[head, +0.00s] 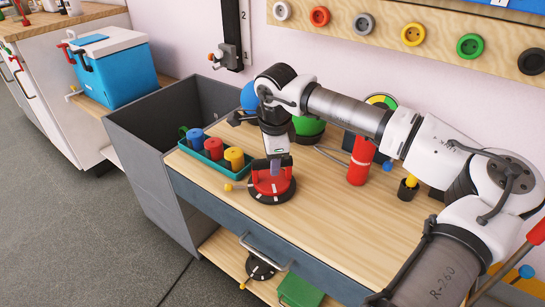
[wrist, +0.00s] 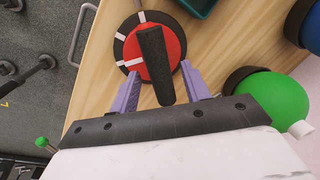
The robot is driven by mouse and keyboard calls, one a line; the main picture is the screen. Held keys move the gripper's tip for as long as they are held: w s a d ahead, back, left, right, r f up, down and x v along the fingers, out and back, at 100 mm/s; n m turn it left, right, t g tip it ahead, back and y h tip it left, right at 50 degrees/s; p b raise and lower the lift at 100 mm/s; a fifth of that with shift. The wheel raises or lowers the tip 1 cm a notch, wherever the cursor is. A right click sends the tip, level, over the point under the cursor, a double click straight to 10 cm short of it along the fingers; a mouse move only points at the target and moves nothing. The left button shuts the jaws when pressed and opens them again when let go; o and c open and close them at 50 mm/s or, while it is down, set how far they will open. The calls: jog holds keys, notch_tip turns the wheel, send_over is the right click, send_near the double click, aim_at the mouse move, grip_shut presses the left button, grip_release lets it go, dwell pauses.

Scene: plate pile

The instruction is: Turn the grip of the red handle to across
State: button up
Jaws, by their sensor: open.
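The red handle (head: 268,187) is a red disc on a black round base with white marks, on the wooden tabletop near its front edge. In the wrist view the red disc (wrist: 174,42) carries a raised black bar grip (wrist: 156,62), which runs roughly up and down the picture. My gripper (wrist: 160,73) is open, with one purple finger on each side of the bar. Gaps show between the fingers and the bar. In the head view my gripper (head: 279,166) points down over the disc and hides much of the grip.
A teal tray (head: 201,156) with several coloured cups stands left of the handle. The tabletop (head: 310,215) right of the handle is clear.

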notch_tip(320, 180, up, 13)
jog(key=s+p, duration=0.1)
jog(key=s, duration=0.1)
jog(key=shift+s+d, duration=0.25)
jog(key=shift+s, duration=0.05)
